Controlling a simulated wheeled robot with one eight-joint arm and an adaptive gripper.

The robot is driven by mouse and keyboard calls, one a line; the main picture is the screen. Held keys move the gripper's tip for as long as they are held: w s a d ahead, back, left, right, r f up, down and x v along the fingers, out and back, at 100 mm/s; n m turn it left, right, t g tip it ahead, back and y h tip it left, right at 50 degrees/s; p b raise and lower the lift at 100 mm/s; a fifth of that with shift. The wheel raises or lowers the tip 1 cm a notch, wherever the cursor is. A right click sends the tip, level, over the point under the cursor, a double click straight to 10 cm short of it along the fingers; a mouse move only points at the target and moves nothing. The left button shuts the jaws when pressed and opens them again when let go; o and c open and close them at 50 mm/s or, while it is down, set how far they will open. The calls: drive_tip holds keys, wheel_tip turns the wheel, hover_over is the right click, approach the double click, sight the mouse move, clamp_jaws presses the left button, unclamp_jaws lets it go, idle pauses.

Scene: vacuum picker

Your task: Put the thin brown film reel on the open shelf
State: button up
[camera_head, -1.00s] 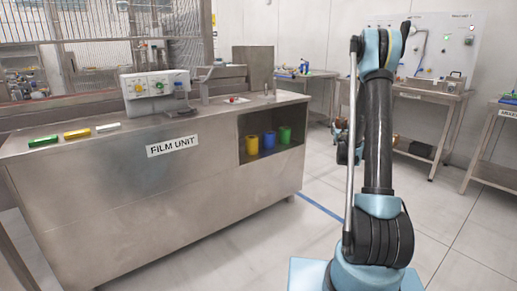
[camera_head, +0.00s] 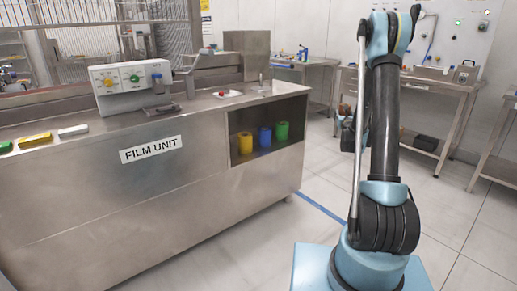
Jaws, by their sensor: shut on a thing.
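The open shelf (camera_head: 262,114) is a dark recess in the right end of the steel film unit (camera_head: 90,215). A yellow canister (camera_head: 245,143), a blue canister (camera_head: 265,137) and a green canister (camera_head: 282,131) stand in it, with little bare floor around them. I cannot make out the thin brown film reel in this view. My arm rises at the right of the picture, clear of the unit. I cannot make out my gripper; its end of the arm is hidden or out of the picture.
On the unit's top are a control box (camera_head: 131,89) with coloured knobs, a yellow block (camera_head: 36,140) and a white block (camera_head: 73,131). Benches (camera_head: 436,82) stand along the back wall. Bare floor (camera_head: 235,240) lies before the unit and to its right.

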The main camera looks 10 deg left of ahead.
drive_tip(key=a+f+n+g+y, duration=0.2)
drive_tip(key=a+f+n+y, duration=0.15)
drive_tip(key=a, duration=1.25)
drive_tip(key=a+f+n+g+y, duration=0.1)
drive_tip(key=a+f+n+y, duration=0.3)
drive_tip(key=a, duration=1.2)
drive_tip(key=a+n+g+y, duration=0.2)
drive_tip(key=a+y, duration=0.4)
drive_tip(key=a, duration=1)
drive_tip(key=s+a+f+n+g+y, duration=0.1)
drive_tip(key=s+a+f+g, duration=0.1)
drive_tip(key=s+a, duration=0.35)
drive_tip(key=s+a+f+n+g+y, duration=0.2)
drive_tip(key=a+f, duration=0.1)
drive_tip(key=a, duration=0.5)
drive_tip(key=shift+w+d+f, duration=0.1)
drive_tip(key=shift+f, duration=2.3)
drive_tip(key=shift+w+f, duration=0.1)
drive_tip(key=shift+f, duration=2.25)
drive_tip(key=o, duration=1)
drive_tip(key=shift+d, duration=0.1)
